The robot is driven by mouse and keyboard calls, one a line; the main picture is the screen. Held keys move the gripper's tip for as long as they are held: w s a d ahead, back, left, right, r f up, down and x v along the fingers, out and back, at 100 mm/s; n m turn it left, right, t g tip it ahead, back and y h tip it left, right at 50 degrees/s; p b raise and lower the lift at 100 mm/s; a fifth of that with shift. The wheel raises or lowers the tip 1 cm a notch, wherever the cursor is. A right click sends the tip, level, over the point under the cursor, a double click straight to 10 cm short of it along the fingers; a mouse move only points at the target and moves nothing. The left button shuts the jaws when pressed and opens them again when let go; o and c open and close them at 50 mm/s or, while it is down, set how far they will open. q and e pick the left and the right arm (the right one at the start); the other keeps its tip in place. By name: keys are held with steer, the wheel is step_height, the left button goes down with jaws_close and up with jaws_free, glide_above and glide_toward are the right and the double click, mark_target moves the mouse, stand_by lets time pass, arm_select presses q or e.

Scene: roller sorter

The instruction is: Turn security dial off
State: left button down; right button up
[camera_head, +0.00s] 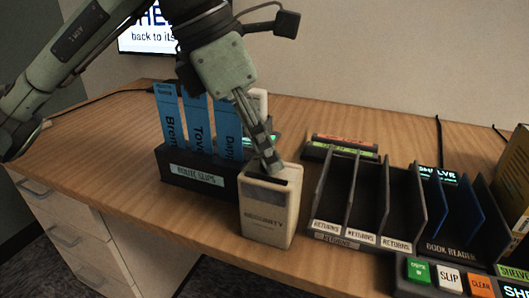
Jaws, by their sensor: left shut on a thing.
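The security box (268,212) is a cream upright block with a "SECURITY" label on its front, standing near the front edge of the desk. Its top has a dark recessed area (280,176). My left gripper (270,163) comes down from above with its fingers closed at the top of the box. It is shut on the security dial, which the fingers mostly hide. I cannot make out which way the dial points. My right gripper is not in view.
A black route slips holder (197,180) with blue slips stands left of the box. A returns rack (319,219) and the book reader (452,248) stand to the right. Coloured buttons (450,277) sit at front right. The desk's left side (90,150) is clear.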

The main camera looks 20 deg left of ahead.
arm_select(q)
steer(key=shift+n+t, duration=0.3)
steer(key=shift+n, duration=0.6)
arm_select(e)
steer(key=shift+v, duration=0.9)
arm_select(q)
steer(key=shift+b, duration=0.3)
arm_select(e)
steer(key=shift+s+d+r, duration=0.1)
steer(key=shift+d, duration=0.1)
arm_select(q)
steer(key=c, duration=1.3)
jaws_free()
steer(key=v, duration=1.2)
steer(key=shift+d+r, duration=0.1)
steer(key=shift+d, duration=0.25)
steer(key=shift+y, duration=0.3)
